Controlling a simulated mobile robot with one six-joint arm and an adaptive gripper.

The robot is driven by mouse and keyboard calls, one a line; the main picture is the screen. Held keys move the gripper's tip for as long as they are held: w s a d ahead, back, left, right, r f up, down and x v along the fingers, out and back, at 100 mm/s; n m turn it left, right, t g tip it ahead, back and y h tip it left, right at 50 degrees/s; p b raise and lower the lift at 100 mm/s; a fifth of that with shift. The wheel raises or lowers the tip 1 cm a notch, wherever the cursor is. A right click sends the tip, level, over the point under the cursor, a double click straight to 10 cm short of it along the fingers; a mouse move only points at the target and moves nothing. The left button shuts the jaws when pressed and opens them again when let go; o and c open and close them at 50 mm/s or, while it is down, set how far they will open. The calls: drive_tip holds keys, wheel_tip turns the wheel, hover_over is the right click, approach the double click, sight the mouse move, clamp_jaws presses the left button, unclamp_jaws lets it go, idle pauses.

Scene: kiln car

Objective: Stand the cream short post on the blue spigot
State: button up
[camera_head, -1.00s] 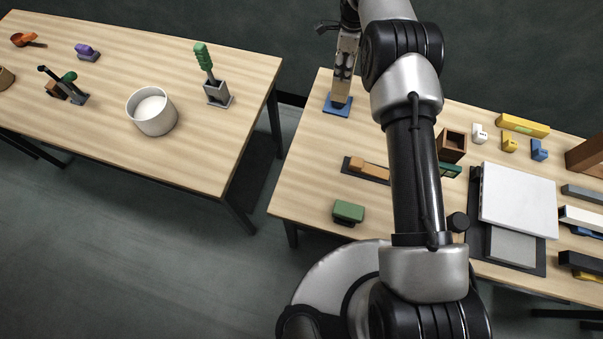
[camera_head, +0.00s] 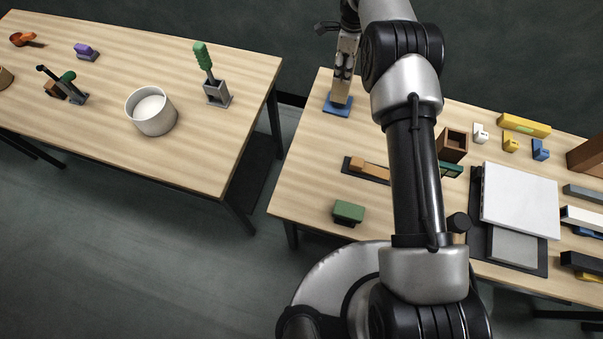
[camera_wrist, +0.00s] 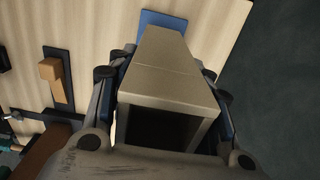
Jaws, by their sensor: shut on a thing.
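The cream short post (camera_head: 341,92) is a hollow square tube held upright in my gripper (camera_head: 345,72) at the far left of the right-hand table. Its lower end is at the blue spigot's flat base (camera_head: 337,107); the pin itself is hidden. In the wrist view the post (camera_wrist: 168,75) fills the middle between the two jaws, its near end open and dark. The blue base (camera_wrist: 160,18) shows beyond its far end. I cannot tell whether the post touches the base or is seated over the pin.
A dark plate with an orange block (camera_head: 368,168) and a green block (camera_head: 348,211) lie nearer on the same table. A brown open box (camera_head: 453,145) and a white slab (camera_head: 520,200) stand to the right. Bare wood surrounds the spigot. The left table holds a white bowl (camera_head: 151,111).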

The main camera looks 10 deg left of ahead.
drive_tip(key=shift+f+b, duration=1.1)
drive_tip(key=shift+f, duration=0.6)
idle(0.5)
drive_tip(key=shift+w, duration=0.1)
drive_tip(key=o, duration=1)
drive_tip(key=shift+r, duration=0.1)
drive_tip(key=o, duration=0.4)
drive_tip(key=shift+f, duration=0.2)
drive_tip(key=shift+r, duration=0.25)
